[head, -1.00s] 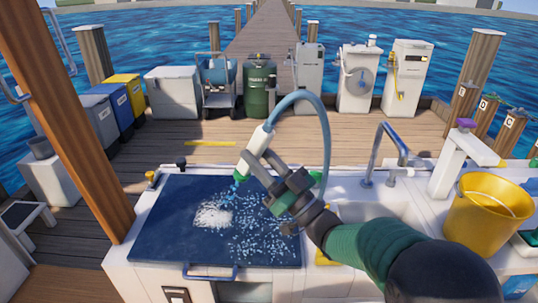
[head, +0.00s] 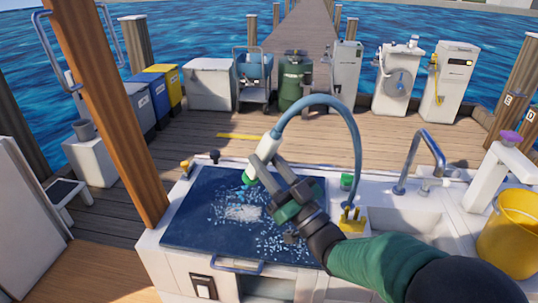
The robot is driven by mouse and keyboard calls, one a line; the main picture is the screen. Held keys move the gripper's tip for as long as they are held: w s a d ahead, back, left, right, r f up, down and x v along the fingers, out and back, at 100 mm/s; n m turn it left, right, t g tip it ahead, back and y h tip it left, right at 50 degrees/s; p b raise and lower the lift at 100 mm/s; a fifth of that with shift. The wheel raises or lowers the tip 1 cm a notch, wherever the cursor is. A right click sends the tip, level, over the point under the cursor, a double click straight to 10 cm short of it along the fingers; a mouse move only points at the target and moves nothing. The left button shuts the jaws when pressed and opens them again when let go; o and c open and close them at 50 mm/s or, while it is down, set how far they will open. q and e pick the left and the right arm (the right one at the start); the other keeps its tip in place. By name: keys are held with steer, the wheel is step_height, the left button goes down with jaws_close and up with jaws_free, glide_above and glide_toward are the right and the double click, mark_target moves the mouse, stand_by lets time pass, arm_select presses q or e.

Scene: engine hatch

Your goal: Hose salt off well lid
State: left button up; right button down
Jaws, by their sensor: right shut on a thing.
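The well lid (head: 192,236) is a dark blue flat panel in the white counter, with a blue handle at its front edge. White salt (head: 240,213) lies on its middle, with loose specks to the right and front. My right gripper (head: 264,165) is shut on the white hose nozzle (head: 265,149) above the lid's back part. The nozzle's green tip points down and left toward the lid, with some blue drops below it. The light blue hose (head: 352,130) arches from the nozzle over to the right and down to the counter. My left gripper is not in view.
A sink with a tap (head: 425,150) is right of the lid, and a yellow bucket (head: 508,235) stands at the far right. A wooden post (head: 110,110) rises at the left. Bins and machines stand farther back on the dock.

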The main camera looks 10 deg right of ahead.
steer(key=shift+s+a+r, duration=0.1)
steer(key=shift+s+a, duration=0.15)
steer(key=shift+s, duration=0.45)
steer(key=shift+s+d+b, duration=0.9)
steer(key=shift+s+d, duration=0.85)
steer(key=shift+d, duration=3.4)
steer(key=shift+s+a, duration=0.7)
steer(key=shift+s, duration=1.55)
steer(key=w+a+b, duration=0.1)
steer(key=w+a, duration=0.2)
steer(key=a, duration=0.7)
steer(key=shift+w+a, duration=0.15)
steer(key=shift+a, duration=0.05)
step_height(320, 180, up, 5)
steer(key=p, duration=0.3)
